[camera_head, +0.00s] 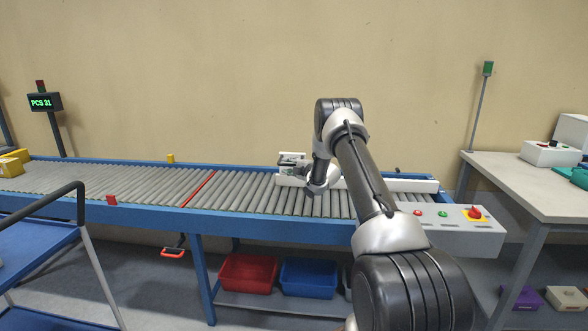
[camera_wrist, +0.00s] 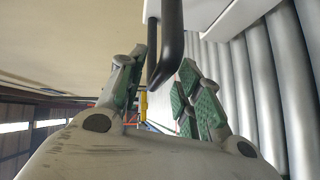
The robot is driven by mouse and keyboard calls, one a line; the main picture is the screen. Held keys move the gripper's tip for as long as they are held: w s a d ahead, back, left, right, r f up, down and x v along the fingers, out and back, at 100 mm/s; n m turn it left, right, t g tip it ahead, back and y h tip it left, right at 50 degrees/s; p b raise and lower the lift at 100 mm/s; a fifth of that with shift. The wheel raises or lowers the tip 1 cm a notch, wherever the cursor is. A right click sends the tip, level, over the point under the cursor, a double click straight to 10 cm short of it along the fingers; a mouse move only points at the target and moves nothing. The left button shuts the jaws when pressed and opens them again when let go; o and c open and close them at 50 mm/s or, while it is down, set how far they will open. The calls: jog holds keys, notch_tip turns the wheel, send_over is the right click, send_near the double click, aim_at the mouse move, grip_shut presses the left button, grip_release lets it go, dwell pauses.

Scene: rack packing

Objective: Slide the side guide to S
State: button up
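The side guide (camera_head: 412,185) is a long white bar lying along the far side of the roller conveyor, partly hidden behind my arm. In the wrist view its white body (camera_wrist: 215,14) fills the top right, with a black bar handle (camera_wrist: 169,48) beside it. My gripper (camera_head: 292,163) is at the guide's left part. In the wrist view my gripper (camera_wrist: 162,92) has its green-padded fingers apart, one on each side of the handle. A gap shows between the handle and the right finger; I cannot tell whether the left finger touches it. No S mark is readable.
The roller conveyor (camera_head: 140,187) has a blue frame and a red roller (camera_head: 200,188). A control box (camera_head: 455,228) with buttons sits at its near right. A workbench (camera_head: 530,185) stands right, a blue cart (camera_head: 40,245) left. The rollers left of my gripper are clear.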

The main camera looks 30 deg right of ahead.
jog(key=v, duration=1.1)
jog(key=shift+s, duration=0.35)
jog(key=s+a+r+m+g+h, duration=0.2)
jog(key=s+a+r+m+h, duration=0.3)
jog(key=r, duration=0.6)
jog(key=s+a+r+m+g, duration=0.15)
jog(key=s+r+m, duration=0.25)
jog(key=s+r, duration=0.45)
jog(key=s+a+m+g, duration=0.2)
jog(key=s+a+m, duration=0.1)
jog(key=s, duration=1)
jog(key=s+a+r+m+g+y, duration=0.1)
jog(key=s+a+m+g, duration=0.2)
jog(key=s, duration=1)
jog(key=s+a+m+g, duration=0.3)
jog(key=s+a, duration=0.3)
jog(key=s, duration=0.7)
jog(key=shift+a+r+m+y, duration=0.15)
jog(key=shift+a+m+y, duration=0.15)
jog(key=shift+w, duration=0.1)
